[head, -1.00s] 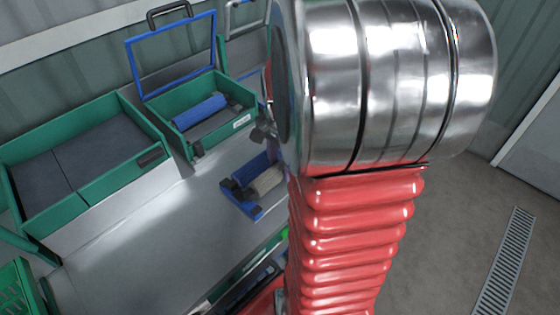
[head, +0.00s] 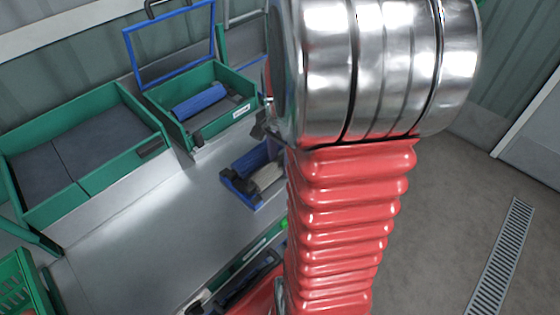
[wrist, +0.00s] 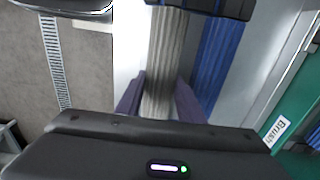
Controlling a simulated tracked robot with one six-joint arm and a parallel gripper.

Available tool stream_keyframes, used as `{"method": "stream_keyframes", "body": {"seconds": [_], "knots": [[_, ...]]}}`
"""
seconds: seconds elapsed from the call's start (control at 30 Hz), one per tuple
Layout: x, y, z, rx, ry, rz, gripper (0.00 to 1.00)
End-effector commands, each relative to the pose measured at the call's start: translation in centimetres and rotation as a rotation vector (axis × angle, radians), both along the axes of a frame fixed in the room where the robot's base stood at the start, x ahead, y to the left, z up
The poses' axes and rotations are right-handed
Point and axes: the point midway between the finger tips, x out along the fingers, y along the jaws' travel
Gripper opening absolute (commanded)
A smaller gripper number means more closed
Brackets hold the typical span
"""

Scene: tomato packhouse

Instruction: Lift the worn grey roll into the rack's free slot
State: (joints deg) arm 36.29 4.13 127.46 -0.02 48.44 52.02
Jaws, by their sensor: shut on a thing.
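The worn grey roll (head: 268,177) sits at a small blue stand (head: 240,188) on the bench, partly hidden by my arm in the head view. In the wrist view the grey roll (wrist: 163,60) runs lengthwise between the two fingers of my gripper (wrist: 158,97), which is shut on it. Its far end meets a dark bar of the stand (wrist: 215,7). A blue roll (wrist: 218,60) lies alongside, to the right and outside the fingers. I cannot tell whether the grey roll is clear of its seat. My fingers are hidden in the head view.
A green box (head: 222,117) with an open blue-framed lid (head: 172,45) holds another blue roll (head: 200,101). A green tray (head: 100,203) with dark panels is at left, a green crate (head: 22,285) at lower left. The bench (head: 150,235) between is bare.

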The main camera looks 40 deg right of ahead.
Motion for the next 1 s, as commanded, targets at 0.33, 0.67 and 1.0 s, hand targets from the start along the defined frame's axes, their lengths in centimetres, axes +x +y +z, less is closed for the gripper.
{"method": "stream_keyframes", "body": {"seconds": [0.33,0.67,1.0], "knots": [[0.01,-0.02,-0.09,0.000,0.000,0.000,0.07],[0.00,-0.02,-0.44,0.000,0.000,0.000,0.07],[-0.01,-0.04,-0.81,0.000,0.000,-0.001,0.07]]}}
